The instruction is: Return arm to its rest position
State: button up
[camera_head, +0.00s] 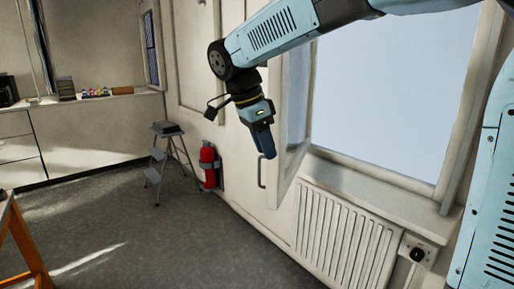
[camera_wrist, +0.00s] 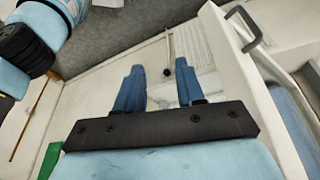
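My gripper (camera_head: 263,147) hangs from my raised blue arm, its fingers pointing down, in front of the wall and left of the open window sash. In the wrist view, the two blue fingers of my gripper (camera_wrist: 158,72) stand apart with nothing held between them. The wall and radiator show through the gap. In the head view my arm reaches in from the upper right.
The open window sash (camera_head: 297,97) with its handle (camera_head: 262,172) is close to my gripper. A radiator (camera_head: 345,232) sits below the window. A step stool (camera_head: 170,160) and a red extinguisher (camera_head: 208,165) stand farther back. The grey floor (camera_head: 130,225) is largely clear.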

jog(key=s+d+f+n+t+y, duration=0.1)
jog(key=s+d+f+n+t, duration=0.1)
jog(key=s+d+n, duration=0.5)
jog(key=s+d+f+n+t+y, duration=0.2)
jog(key=s+d+n, duration=0.4)
jog(key=d, duration=0.9)
jog(key=s, duration=0.3)
jog(key=shift+f+n+t+y, duration=0.3)
jog(key=shift+f+n, duration=0.1)
